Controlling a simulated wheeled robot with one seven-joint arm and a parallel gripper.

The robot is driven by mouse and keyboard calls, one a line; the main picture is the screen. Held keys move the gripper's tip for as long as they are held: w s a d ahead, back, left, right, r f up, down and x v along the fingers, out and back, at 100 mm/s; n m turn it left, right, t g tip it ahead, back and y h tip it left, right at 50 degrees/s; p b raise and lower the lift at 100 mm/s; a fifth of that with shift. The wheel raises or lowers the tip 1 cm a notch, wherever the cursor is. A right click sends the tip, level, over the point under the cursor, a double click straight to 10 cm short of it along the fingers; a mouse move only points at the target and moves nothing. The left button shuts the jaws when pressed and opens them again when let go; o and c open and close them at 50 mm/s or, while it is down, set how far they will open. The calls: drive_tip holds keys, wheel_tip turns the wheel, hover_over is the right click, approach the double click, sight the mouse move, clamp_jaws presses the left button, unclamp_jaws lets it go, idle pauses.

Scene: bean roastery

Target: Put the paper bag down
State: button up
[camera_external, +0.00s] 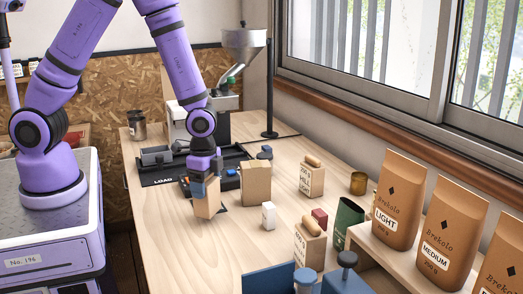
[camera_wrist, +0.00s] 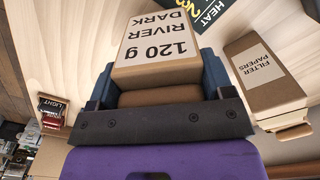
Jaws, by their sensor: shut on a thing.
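The paper bag (camera_external: 207,205) is small and brown. In the wrist view the bag (camera_wrist: 158,45) carries a white label reading "120 g RIVER DARK". My gripper (camera_external: 206,186) is shut on it, with one blue-grey finger on each side. The bag is upright at the near left part of the wooden table (camera_external: 180,255), low over or on the top; I cannot tell whether its base touches. Its underside is hidden.
A brown filter papers box (camera_wrist: 268,82) stands close to the right of the bag, also in the external view (camera_external: 257,184). A white block (camera_external: 268,216) and large Brekolo bags (camera_external: 398,205) are further right. The near-left tabletop is clear.

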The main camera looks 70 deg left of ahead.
drive_tip(key=shift+f, duration=0.55)
drive_tip(key=shift+f, duration=0.1)
drive_tip(key=shift+f, duration=0.3)
drive_tip(key=o, duration=1)
drive_tip(key=shift+r, duration=0.1)
